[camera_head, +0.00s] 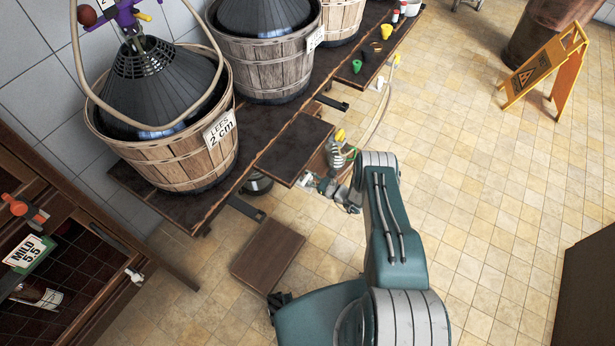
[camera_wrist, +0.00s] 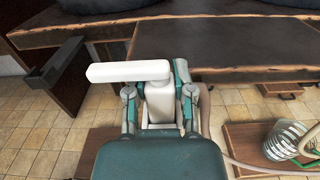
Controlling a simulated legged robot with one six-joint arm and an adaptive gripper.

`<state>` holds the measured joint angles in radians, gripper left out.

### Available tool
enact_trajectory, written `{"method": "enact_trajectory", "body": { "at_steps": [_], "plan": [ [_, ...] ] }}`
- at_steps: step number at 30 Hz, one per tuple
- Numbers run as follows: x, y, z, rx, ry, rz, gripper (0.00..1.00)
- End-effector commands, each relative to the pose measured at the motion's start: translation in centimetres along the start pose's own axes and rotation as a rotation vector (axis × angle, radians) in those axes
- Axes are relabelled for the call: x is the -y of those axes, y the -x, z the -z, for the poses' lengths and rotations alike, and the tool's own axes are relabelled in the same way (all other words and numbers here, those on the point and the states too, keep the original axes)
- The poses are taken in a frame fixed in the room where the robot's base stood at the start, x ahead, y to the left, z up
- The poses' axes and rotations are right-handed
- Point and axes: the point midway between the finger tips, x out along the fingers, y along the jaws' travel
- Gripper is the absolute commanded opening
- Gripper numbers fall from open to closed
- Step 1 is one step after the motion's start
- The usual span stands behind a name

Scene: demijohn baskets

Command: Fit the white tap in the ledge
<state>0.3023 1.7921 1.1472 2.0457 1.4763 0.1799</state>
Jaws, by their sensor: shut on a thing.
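The white tap (camera_wrist: 128,72) is held in my gripper (camera_wrist: 160,93) in the wrist view. Its long white handle lies crosswise and sticks out to the left, and its body stands between the two fingers. The fingers are shut on it. The brown wooden ledge (camera_wrist: 165,42) is just beyond the tap, which overlaps its front edge in this view; I cannot tell whether they touch. In the head view my gripper (camera_head: 346,195) is beside the lower ledge board (camera_head: 293,148), at its right end. No hole in the ledge is clearly visible.
Baskets with demijohns (camera_head: 180,155) stand on the bench above the ledge. A metal coil (camera_wrist: 285,143) with a hose sits at the right of the wrist view. Green and yellow fittings (camera_head: 357,66) lie along the bench edge. A yellow floor sign (camera_head: 548,72) stands on open tiles.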

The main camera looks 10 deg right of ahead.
Motion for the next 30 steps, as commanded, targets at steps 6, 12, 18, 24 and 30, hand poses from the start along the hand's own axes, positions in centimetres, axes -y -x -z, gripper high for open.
{"method": "enact_trajectory", "body": {
  "at_steps": [6,12,18,24,30],
  "plan": [
    [0.0,0.0,-0.1,0.001,0.001,0.000,0.00],
    [0.1,0.0,-0.3,0.001,0.001,0.000,0.00],
    [0.1,0.0,-0.7,0.001,0.001,0.000,0.00],
    [0.1,-0.1,-1.4,0.002,0.001,0.000,0.00],
    [0.1,0.0,-2.2,0.002,0.001,0.000,0.00]
  ]
}}
